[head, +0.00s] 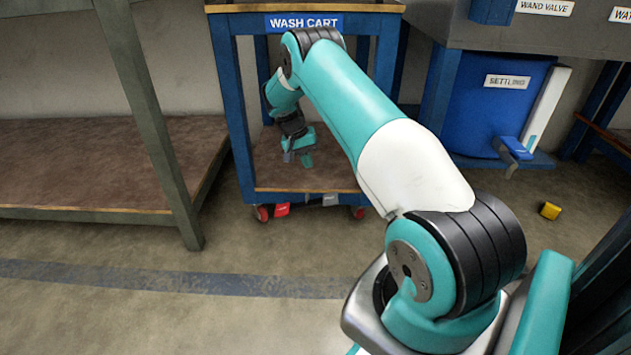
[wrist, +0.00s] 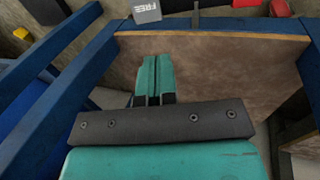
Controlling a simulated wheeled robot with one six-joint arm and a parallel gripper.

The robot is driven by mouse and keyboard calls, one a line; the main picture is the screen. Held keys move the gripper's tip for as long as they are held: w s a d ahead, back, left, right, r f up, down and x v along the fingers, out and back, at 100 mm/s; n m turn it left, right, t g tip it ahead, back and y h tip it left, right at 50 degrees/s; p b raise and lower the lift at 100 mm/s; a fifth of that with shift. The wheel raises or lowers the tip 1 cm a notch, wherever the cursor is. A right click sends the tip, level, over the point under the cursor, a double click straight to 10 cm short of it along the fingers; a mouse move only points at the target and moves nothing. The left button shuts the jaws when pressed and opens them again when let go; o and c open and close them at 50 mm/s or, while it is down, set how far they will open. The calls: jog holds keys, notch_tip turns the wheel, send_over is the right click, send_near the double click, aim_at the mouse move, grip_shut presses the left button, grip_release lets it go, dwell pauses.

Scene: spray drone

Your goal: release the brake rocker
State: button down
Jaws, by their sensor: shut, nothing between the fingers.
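The brake rocker shows at the front bottom edge of the blue wash cart (head: 222,80). It has a red pad (head: 282,209) on the left and a grey pad (head: 330,200) on the right in the head view. In the wrist view the grey pad (wrist: 146,12) reads "FREE", and part of the red pad (wrist: 246,3) shows at the top edge. Its tilt is unclear. My gripper (head: 298,158) is within the cart's frame, over the brown lower shelf (head: 325,178). Its teal fingers (wrist: 155,75) are shut together, empty and apart from the pads.
Blue cart posts stand close around my arm. Red casters (head: 261,213) are under the cart. A brown-shelved bench (head: 90,165) stands left. A blue bin (head: 495,105) stands right, and a yellow block (head: 550,211) lies on the floor. The floor before the cart is clear.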

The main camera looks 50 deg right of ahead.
aim_at(323, 198)
jog(key=b+x, duration=0.8)
jog(key=x, duration=0.5)
jog(key=shift+f, duration=0.25)
